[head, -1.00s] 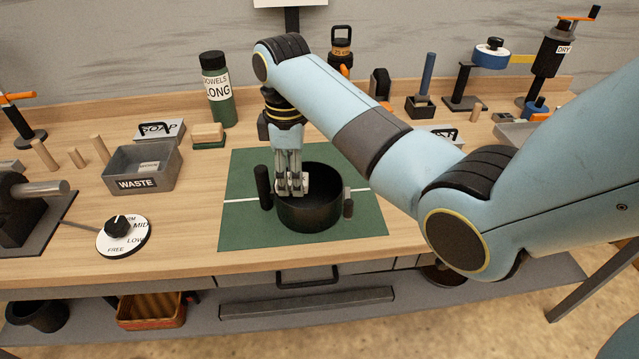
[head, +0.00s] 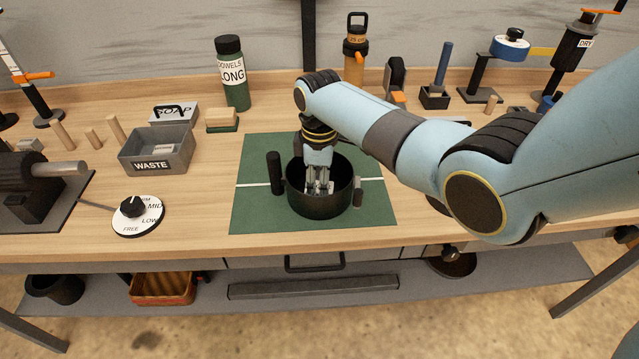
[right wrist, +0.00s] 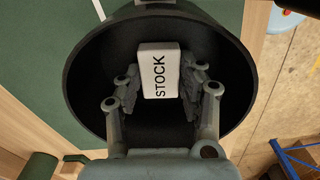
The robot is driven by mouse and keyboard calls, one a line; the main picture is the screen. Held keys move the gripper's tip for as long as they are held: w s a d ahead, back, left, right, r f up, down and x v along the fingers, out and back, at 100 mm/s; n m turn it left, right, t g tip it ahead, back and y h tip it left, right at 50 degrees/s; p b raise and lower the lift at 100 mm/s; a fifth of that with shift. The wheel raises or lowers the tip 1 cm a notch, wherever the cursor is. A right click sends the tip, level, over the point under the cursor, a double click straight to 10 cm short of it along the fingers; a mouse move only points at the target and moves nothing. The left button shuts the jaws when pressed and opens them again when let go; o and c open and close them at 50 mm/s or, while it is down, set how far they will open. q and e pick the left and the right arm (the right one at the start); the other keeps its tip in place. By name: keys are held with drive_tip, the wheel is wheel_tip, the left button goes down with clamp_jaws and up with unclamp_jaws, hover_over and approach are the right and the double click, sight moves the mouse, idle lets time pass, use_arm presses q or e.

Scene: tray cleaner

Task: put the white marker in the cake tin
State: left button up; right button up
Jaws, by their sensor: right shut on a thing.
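The black cake tin (head: 318,208) stands on the green mat (head: 262,215); its dark wall also rings the right wrist view (right wrist: 84,85). My right gripper (head: 320,187) reaches down inside the tin's rim. In the right wrist view my right gripper (right wrist: 160,92) is shut on the white marker (right wrist: 159,66), a small white block lettered STOCK, with a finger on each side. The marker is within the tin's opening; I cannot tell whether it touches the floor. In the head view the marker is mostly hidden by the fingers. My left gripper is not in view.
The grey WASTE bin (head: 152,166), a dial (head: 137,215) and a green bottle (head: 232,75) stand farther left. The mat's front is clear.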

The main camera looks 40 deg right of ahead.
drive_tip(key=shift+f, duration=0.15)
drive_tip(key=o, duration=1)
drive_tip(key=shift+o, duration=0.2)
drive_tip(key=shift+r, duration=0.25)
wheel_tip(320, 180, up, 12)
drive_tip(key=p, duration=0.1)
